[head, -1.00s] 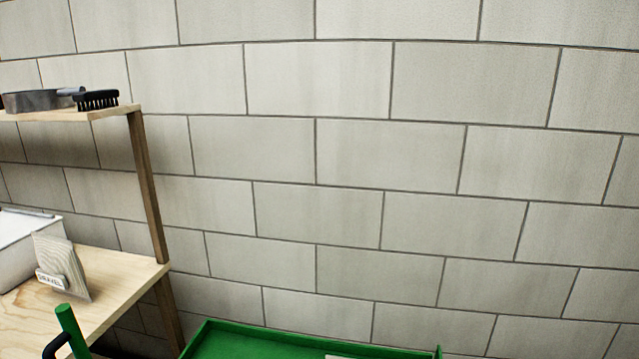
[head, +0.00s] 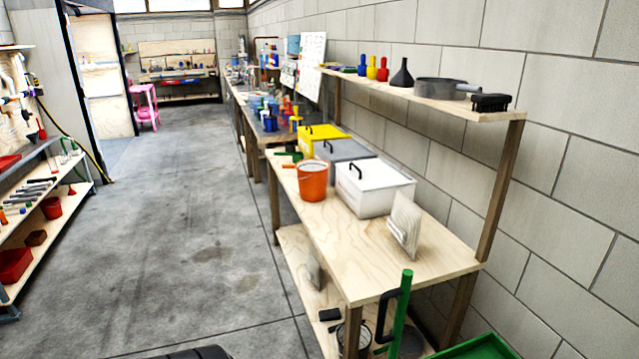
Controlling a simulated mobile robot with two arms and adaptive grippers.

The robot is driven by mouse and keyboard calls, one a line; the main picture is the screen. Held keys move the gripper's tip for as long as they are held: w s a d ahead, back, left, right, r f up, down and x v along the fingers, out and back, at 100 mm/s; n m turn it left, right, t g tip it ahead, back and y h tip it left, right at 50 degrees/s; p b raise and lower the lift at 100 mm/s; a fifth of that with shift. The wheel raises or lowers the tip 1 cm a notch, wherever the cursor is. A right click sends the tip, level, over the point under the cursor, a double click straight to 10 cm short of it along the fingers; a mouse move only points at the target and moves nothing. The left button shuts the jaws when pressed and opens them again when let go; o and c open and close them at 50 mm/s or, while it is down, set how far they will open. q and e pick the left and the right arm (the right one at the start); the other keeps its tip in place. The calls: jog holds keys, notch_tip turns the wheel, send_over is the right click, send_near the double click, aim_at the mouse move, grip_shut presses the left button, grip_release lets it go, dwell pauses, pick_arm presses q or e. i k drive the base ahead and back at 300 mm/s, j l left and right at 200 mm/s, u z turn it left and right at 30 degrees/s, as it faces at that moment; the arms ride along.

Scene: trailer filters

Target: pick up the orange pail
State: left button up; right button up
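The orange pail (head: 312,181) stands upright on the wooden workbench (head: 405,258), close to the bench's left edge. A thin handle shows at its rim. It sits just left of a white lidded bin (head: 374,187). Nothing is touching it from my side. Neither of my grippers shows in the head view.
A grey bin (head: 345,152) and a yellow bin (head: 322,133) stand behind the pail. A green post with a black handle (head: 402,310) rises at the bench's near end, beside a green tray (head: 478,348). The concrete floor (head: 190,240) left of the bench is open. Shelves (head: 45,205) line the left.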

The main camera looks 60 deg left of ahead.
aim_at(313, 174)
jog(key=u, duration=1.9)
